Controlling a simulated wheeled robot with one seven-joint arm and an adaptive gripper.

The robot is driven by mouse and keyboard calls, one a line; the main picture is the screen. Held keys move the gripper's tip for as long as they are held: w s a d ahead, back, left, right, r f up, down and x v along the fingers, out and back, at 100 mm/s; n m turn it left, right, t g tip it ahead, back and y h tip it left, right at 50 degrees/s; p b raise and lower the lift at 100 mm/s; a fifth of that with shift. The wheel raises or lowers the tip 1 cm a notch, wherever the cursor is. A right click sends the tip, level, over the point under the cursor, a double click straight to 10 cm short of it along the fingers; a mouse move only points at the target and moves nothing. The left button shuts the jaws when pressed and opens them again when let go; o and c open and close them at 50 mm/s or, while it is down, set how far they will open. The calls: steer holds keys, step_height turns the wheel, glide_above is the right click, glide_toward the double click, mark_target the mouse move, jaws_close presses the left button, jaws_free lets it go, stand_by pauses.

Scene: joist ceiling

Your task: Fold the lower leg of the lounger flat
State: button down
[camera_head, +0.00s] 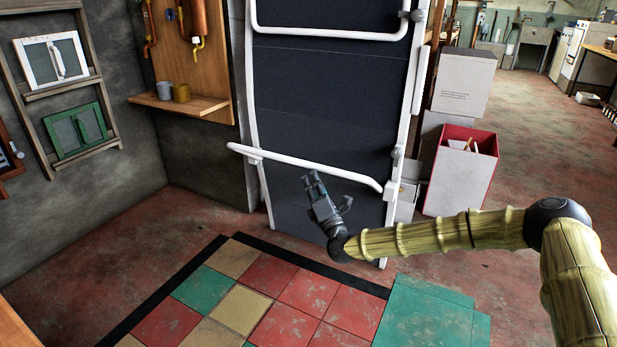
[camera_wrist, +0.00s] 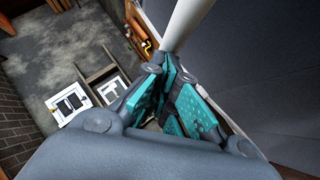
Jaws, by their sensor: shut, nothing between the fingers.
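The lounger (camera_head: 325,100) stands upright, with dark fabric on a white tube frame. Its lower leg (camera_head: 290,161) is a white U-shaped bar that juts out from the frame across the lower part of the fabric. My gripper (camera_head: 313,177) is just below the middle of this bar, in front of the fabric. In the wrist view the white bar (camera_wrist: 187,20) runs from the top edge down to my fingertips (camera_wrist: 172,72). The fingers are shut with nothing held. I cannot tell whether they touch the bar.
A second white bar (camera_head: 330,33) crosses the lounger higher up. A red-edged bin (camera_head: 460,172) and white boxes (camera_head: 463,82) stand to its right. A wooden shelf (camera_head: 192,107) with two cups is at left. Coloured tiles (camera_head: 310,290) cover the floor in front; the left floor is clear.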

steer(key=shift+w+d+r+m+g+h+p, duration=0.35)
steer(key=shift+w+d+r+m+h+p, duration=0.35)
steer(key=shift+w+d+r+p, duration=1.25)
steer(key=shift+w+d+r+m+g+h+p, duration=0.35)
steer(key=shift+w+d+r+m+p, duration=0.65)
steer(key=shift+w+r+p, duration=1.9)
steer(key=shift+w+d+r+m+g+h+p, duration=0.3)
steer(key=shift+w+d+r+m+h+p, duration=0.35)
steer(key=shift+w+d+r+p, duration=1.75)
steer(key=shift+w+a+f+p, duration=0.55)
steer(key=shift+a+f+p, duration=0.2)
steer(key=shift+a+p, duration=0.05)
